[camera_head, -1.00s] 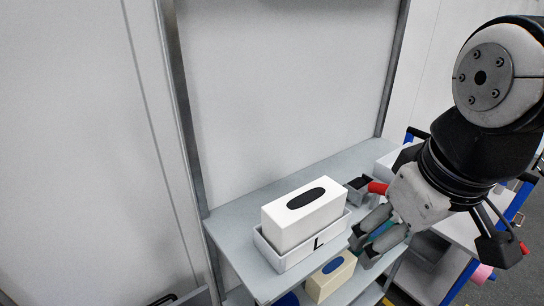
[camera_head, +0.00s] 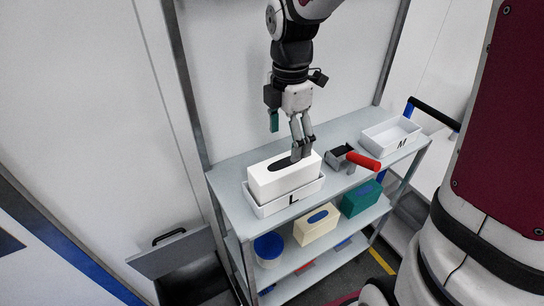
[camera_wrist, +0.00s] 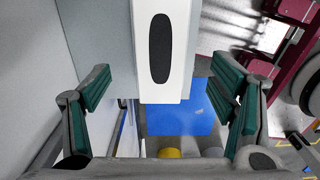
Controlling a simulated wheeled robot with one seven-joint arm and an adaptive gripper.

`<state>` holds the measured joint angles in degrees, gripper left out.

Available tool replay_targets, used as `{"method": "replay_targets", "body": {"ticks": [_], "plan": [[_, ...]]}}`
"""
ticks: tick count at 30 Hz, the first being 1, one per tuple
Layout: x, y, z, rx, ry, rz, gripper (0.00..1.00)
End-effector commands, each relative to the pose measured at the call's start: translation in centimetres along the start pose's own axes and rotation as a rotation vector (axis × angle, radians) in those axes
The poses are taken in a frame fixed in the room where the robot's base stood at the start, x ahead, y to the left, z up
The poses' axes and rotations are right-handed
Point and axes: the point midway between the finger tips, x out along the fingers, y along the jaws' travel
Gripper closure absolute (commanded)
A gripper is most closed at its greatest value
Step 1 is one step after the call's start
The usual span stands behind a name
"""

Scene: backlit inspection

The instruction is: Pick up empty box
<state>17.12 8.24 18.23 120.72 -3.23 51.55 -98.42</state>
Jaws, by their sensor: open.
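A white box (camera_head: 285,184) with a dark oval slot in its top sits in the white tray marked L (camera_head: 262,209) on the top shelf. A white tray marked M (camera_head: 374,143) stands at the right end and looks empty. My gripper (camera_head: 302,154) points down over the right part of the white box. In the wrist view the open green-padded fingers (camera_wrist: 163,88) stand apart on either side of the white box (camera_wrist: 176,78), with nothing held. I cannot tell whether the fingertips touch the box, or whether it is empty inside.
A grey device with a red handle (camera_head: 364,161) stands close right of the box on the shelf (camera_head: 229,174). The lower shelf holds a cream box (camera_head: 313,232), a green box (camera_head: 358,201) and a blue-lidded tub (camera_head: 268,251). A wall rises behind; a dark open bin (camera_head: 187,278) stands at lower left.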

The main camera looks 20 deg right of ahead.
Motion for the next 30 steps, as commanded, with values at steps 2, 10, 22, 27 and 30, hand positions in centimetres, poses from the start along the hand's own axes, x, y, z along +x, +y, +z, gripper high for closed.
{"method": "replay_targets", "body": {"ticks": [2,10,22,27,30], "plan": [[1.8,-0.1,0.0,-0.001,0.001,-0.005,0.22],[5.0,0.0,0.0,0.0,0.0,-0.001,0.22],[9.4,-0.1,-0.3,0.001,0.0,-0.003,0.22],[10.4,-0.1,-0.2,0.001,-0.001,0.0,0.22],[10.5,0.0,-0.2,0.002,-0.001,0.001,0.22]]}}
